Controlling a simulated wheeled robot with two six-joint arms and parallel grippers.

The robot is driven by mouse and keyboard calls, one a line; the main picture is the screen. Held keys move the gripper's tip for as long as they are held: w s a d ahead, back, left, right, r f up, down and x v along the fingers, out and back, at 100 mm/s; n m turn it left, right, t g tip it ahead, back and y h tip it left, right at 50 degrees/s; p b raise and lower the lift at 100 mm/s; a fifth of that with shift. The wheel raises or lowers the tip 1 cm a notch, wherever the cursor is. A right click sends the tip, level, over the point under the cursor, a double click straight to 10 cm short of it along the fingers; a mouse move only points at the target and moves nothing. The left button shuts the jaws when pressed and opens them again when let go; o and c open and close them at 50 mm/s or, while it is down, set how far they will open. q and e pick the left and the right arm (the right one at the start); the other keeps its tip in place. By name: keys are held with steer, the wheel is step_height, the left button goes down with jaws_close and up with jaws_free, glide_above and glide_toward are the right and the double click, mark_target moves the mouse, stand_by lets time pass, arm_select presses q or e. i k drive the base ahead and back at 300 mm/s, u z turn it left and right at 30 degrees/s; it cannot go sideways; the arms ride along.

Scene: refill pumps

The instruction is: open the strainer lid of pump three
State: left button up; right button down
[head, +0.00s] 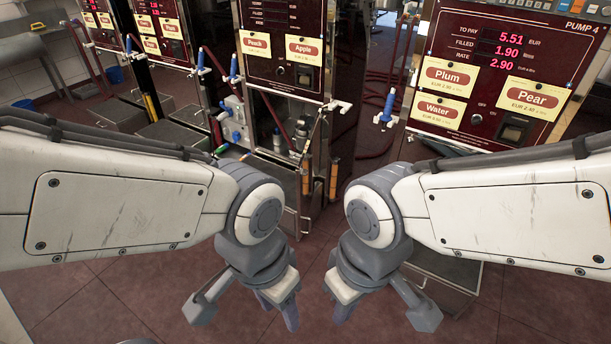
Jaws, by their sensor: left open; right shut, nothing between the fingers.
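The middle pump (283,73), with Peach and Apple labels, stands directly left of the one marked PUMP 4; its own number is out of view. Below its panel are pipes and fittings, including a pale grey unit with blue parts (233,120). I cannot tell which part is the strainer lid, or whether one is open. My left gripper (278,311) points down over the floor in front of this pump, open and empty. My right gripper (342,313) hangs to its right, shut and empty. Both are apart from the pump.
Pump 4 (501,72) stands close on the right, with a blue-handled nozzle (387,106) on its left side. More pumps (159,28) stand at the left, with a blue bucket (115,75) beyond.

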mark_target(303, 132)
steer(key=u, duration=1.35)
steer(key=i, duration=5.8)
steer(key=z, duration=3.05)
